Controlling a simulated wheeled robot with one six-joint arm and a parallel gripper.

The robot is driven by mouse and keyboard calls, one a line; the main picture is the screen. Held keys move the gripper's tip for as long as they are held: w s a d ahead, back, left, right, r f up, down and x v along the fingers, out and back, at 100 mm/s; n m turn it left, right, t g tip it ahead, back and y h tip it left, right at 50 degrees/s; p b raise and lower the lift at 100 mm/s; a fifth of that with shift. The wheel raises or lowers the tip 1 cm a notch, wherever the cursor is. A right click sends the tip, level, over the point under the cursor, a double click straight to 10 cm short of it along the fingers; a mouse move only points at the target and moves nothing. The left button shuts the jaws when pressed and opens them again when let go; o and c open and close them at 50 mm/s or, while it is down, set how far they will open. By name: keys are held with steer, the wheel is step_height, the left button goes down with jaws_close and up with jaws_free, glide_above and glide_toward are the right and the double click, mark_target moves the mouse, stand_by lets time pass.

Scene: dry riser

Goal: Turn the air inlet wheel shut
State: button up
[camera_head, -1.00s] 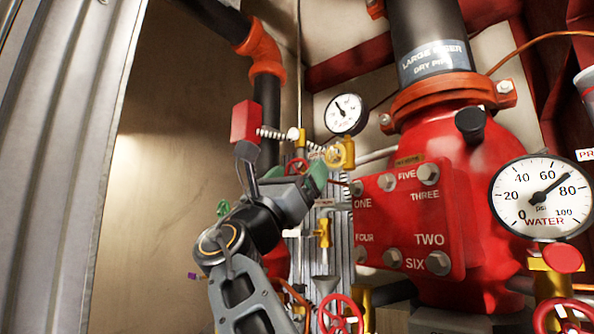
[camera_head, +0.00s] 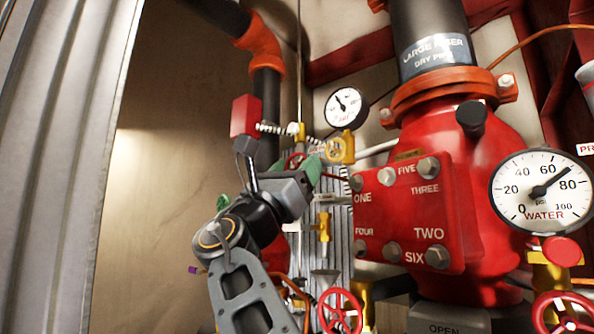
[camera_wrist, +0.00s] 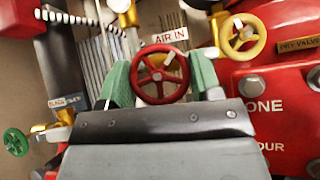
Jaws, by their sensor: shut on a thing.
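The air inlet wheel (camera_wrist: 160,76) is a small red spoked handwheel below a white "AIR IN" label (camera_wrist: 170,36) in the wrist view. My gripper (camera_wrist: 162,80) has its two green fingers on the left and right sides of the wheel, shut on its rim. In the head view, my gripper (camera_head: 311,168) reaches up to the valve piping, and part of the red wheel (camera_head: 294,160) shows behind it. The far side of the rim and the valve stem are mostly hidden.
A yellow handwheel (camera_wrist: 240,35) is close on the right, and a green one (camera_wrist: 16,142) is at lower left. The red valve body with its bolted cover (camera_head: 408,215) stands right of my arm. The tan wall (camera_head: 165,200) at left leaves free room.

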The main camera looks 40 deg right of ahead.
steer(key=shift+m+g, duration=0.5)
steer(key=shift+m, duration=0.1)
steer(key=m+g+y+p, duration=0.1)
steer(key=m+g, duration=0.5)
steer(key=m, duration=0.1)
steer(key=shift+w+r+g, duration=0.1)
steer(key=shift+g, duration=0.3)
steer(key=shift+m+g+y+p, duration=0.55)
steer(key=shift+m+g+y, duration=0.45)
steer(key=shift+m+g, duration=0.8)
steer(key=shift+m, duration=0.5)
steer(key=o, duration=0.9)
steer(key=shift+w+a+f, duration=0.1)
steer(key=shift+a+f, duration=0.2)
steer(key=shift+f, duration=0.15)
steer(key=b+v, duration=0.2)
steer(key=v, duration=0.4)
steer(key=shift+w+a+b, duration=0.1)
steer(key=shift+a+b, duration=0.25)
